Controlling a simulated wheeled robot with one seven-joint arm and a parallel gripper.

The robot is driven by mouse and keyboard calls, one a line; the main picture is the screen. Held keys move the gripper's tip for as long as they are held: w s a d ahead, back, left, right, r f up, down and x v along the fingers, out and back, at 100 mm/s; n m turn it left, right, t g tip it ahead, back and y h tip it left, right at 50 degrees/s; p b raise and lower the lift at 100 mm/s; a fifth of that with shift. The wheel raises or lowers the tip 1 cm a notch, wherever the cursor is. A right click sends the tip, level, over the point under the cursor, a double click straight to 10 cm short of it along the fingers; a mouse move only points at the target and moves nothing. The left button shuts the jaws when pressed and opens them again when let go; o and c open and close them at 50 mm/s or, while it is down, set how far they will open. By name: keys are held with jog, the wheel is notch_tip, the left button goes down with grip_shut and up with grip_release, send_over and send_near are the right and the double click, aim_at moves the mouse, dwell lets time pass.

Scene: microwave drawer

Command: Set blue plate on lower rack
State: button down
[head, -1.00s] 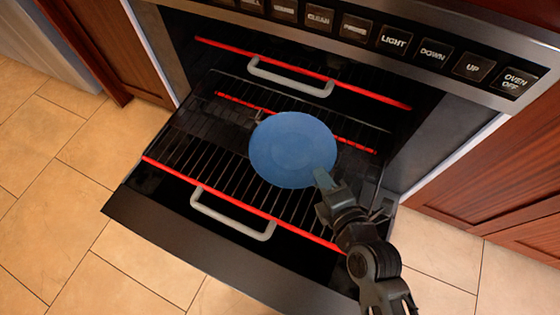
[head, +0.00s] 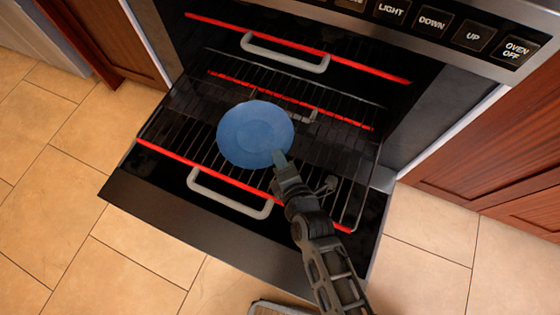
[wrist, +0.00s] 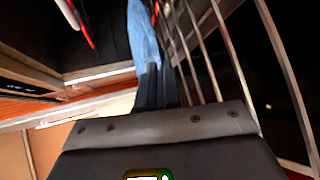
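The blue plate (head: 254,134) is over the pulled-out lower rack (head: 316,189) in the head view. My gripper (head: 281,160) is at the plate's near right edge, shut on its rim. In the wrist view the plate (wrist: 143,35) shows edge-on between the dark fingers (wrist: 157,85), with the rack bars (wrist: 205,50) close beside it. I cannot tell whether the plate touches the bars.
The upper rack (head: 300,80) with a red front edge and grey handle sits further in. The oven door (head: 200,227) is folded down under the lower rack. The lower rack has a grey handle (head: 228,197). Wooden cabinets (head: 480,130) stand at the right.

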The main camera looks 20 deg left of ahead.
jog(key=shift+f, duration=0.25)
jog(key=shift+f, duration=0.15)
jog(key=c, duration=1.6)
grip_release()
jog(key=p+v, duration=0.1)
jog(key=v, duration=1.1)
jog(key=shift+p, duration=0.4)
